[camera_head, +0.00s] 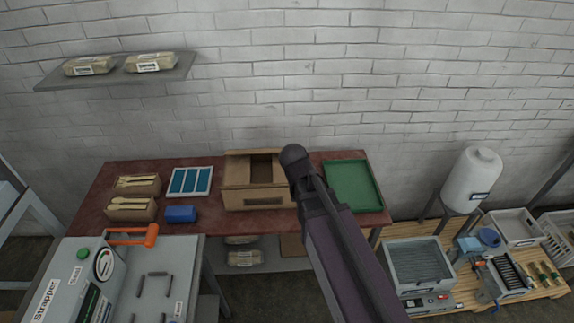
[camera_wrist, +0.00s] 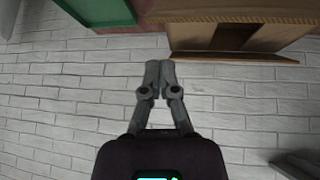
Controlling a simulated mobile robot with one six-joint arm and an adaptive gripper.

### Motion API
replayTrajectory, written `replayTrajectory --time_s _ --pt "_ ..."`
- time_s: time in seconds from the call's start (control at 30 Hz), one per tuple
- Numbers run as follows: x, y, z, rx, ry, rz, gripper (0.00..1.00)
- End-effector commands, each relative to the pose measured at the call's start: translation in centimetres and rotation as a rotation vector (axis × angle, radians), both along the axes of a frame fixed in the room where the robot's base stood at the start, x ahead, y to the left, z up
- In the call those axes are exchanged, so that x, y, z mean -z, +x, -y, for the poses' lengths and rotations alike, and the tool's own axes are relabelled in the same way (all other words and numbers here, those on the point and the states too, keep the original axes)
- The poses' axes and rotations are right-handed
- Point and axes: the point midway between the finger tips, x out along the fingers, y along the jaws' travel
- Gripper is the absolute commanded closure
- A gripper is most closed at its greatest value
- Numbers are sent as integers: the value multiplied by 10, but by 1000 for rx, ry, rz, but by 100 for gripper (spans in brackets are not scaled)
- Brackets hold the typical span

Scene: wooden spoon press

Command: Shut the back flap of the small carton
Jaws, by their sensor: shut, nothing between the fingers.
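The small carton (camera_head: 250,199) is a brown cardboard box on the red-brown table, with a dark opening in its top. Its back flap (camera_head: 240,152) shows as a thin strip at its wall side, standing out from the opening. In the wrist view the carton's flap (camera_wrist: 235,57) is a tan strip along its edge nearest the wall, with the dark opening beyond it. In the head view my arm hides the fingertips and covers the carton's right side.
A green tray (camera_head: 373,204) lies right of the carton. A blue-striped panel (camera_head: 205,181), a blue block (camera_head: 181,214) and two small boxes of spoons (camera_head: 131,214) lie to the left. The white brick wall (camera_head: 250,110) stands close behind the table.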

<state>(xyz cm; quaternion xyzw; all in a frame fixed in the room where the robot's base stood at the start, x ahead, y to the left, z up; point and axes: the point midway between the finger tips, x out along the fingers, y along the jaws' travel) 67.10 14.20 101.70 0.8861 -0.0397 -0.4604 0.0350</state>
Motion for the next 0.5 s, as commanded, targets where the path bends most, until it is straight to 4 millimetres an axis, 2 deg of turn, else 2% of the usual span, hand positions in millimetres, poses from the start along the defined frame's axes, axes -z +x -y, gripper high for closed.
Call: replayTrajectory --time_s 0.27,0.5 --pt "18 -27 55 31 -1 -170 100" --pt "46 -68 104 29 31 -368 100"
